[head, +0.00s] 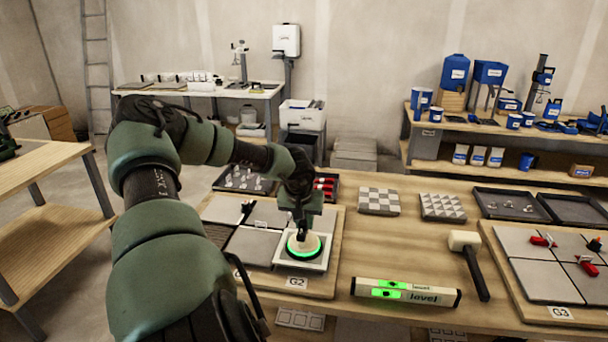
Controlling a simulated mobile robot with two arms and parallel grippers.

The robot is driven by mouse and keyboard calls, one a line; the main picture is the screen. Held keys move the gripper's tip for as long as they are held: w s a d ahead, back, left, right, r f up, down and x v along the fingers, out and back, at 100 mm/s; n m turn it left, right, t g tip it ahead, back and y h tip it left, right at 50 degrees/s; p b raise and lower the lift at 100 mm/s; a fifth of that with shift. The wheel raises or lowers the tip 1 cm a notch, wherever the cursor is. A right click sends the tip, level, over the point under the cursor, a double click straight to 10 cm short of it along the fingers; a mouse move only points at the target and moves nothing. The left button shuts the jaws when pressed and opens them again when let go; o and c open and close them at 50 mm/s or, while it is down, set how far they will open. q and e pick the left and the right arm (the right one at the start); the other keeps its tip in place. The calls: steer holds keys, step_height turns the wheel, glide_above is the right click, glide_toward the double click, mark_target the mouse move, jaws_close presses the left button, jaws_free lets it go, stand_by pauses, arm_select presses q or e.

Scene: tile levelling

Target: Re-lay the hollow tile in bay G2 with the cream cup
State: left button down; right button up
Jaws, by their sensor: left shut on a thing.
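My left gripper (302,233) is shut on the cream cup (311,243), a pale round piece with a glowing green ring around its base. The cup stands upright over a light-edged square at the right front corner of the G2 board (328,281). The G2 label (296,282) is just in front of it. The cup and gripper hide the middle of that square, so I cannot tell whether the cup touches a tile there. Grey tiles (254,247) fill other parts of the board. My right gripper is not in view.
A level (405,293) with green vials and a mallet (469,254) lie to the right. The G3 board (515,268) with red clips is farther right. Patterned tiles (378,201) and dark trays (512,205) stand behind.

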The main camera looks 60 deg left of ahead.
arm_select(q)
steer(key=shift+f+b, duration=0.6)
steer(key=shift+f, duration=0.15)
stand_by(0.7)
steer(key=c, duration=1.2)
jaws_free()
steer(key=shift+f, duration=0.1)
steer(key=v, duration=0.8)
